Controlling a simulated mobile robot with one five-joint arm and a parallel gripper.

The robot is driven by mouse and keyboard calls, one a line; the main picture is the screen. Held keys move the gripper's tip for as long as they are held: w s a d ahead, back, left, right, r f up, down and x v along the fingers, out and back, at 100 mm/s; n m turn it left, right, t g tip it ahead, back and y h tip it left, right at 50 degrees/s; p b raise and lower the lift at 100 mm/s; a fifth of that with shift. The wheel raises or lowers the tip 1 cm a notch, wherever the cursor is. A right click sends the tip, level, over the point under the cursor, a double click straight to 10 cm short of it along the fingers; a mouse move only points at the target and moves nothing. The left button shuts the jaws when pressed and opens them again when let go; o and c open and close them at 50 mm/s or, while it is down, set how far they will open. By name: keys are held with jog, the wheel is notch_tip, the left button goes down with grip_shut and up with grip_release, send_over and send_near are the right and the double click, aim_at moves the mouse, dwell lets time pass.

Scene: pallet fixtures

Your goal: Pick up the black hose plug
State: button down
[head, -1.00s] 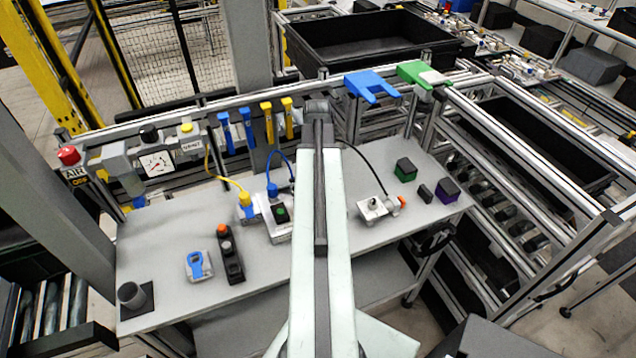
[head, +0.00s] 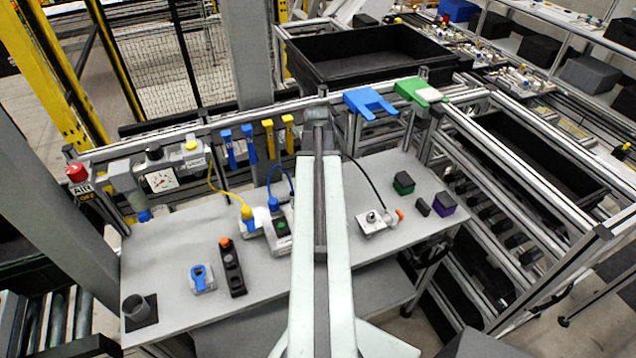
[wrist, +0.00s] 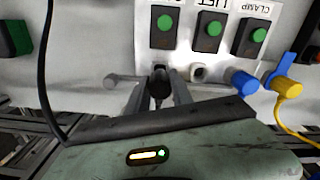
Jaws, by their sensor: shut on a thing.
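In the wrist view my gripper (wrist: 160,98) is shut on the black hose plug (wrist: 160,84), which shows as a small dark piece between the two grey fingers. The plug is close in front of the pale panel (wrist: 120,45); I cannot tell whether it touches a socket there. A black hose (wrist: 45,60) hangs in a curve at the left of the wrist view. In the head view the black hose (head: 370,178) runs from behind my arm down to a grey block (head: 372,222) with an orange knob. My gripper and the plug are hidden behind my arm there.
Green buttons (wrist: 210,27) line the panel.

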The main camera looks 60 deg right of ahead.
notch_tip(320, 180, up, 15)
jog(key=p, duration=1.3)
jog(key=shift+f, duration=0.15)
notch_tip(320, 180, up, 5)
jog(key=p, duration=0.5)
jog(key=shift+s, duration=0.1)
